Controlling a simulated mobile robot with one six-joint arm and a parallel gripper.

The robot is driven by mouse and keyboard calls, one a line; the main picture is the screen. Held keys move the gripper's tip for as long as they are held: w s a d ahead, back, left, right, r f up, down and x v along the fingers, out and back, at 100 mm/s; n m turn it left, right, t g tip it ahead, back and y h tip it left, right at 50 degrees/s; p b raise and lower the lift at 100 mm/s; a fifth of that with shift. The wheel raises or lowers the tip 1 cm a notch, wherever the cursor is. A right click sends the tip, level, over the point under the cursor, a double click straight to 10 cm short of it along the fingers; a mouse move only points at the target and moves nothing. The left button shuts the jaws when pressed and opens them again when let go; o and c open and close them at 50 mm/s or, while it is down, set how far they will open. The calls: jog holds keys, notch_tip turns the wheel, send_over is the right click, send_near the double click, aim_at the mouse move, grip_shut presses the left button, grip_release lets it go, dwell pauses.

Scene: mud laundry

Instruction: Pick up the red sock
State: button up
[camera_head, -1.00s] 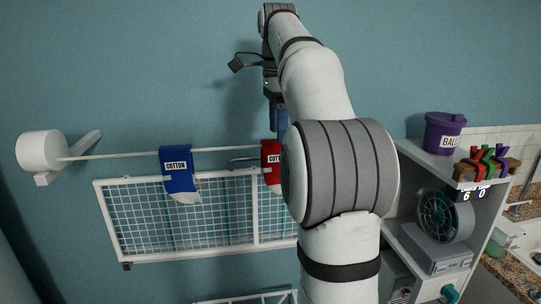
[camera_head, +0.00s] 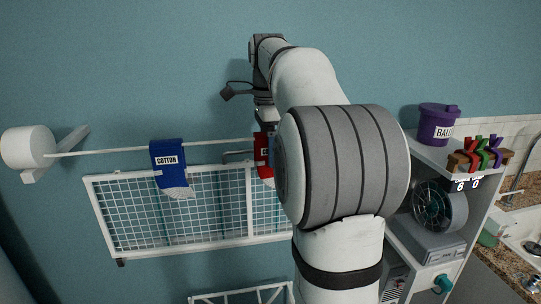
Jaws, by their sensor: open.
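The red sock (camera_head: 264,161) hangs over the thin white line in front of the wall. My arm hides its right part. A white label and a pale tip show on its visible part. My gripper (camera_head: 265,118) is just above the red sock, pointing down. My own arm partly covers it, and the gap between its fingers is hard to make out. I cannot tell whether the fingertips touch the sock. The sock still hangs on the line.
A blue sock (camera_head: 169,165) labelled COTTON hangs left on the line, which runs from a white reel (camera_head: 28,147). A white wire rack (camera_head: 130,252) is below. A shelf unit (camera_head: 427,150) at right holds a purple bucket (camera_head: 437,124) and a fan (camera_head: 440,208).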

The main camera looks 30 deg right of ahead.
jog(key=shift+c, duration=0.4)
jog(key=c, duration=1)
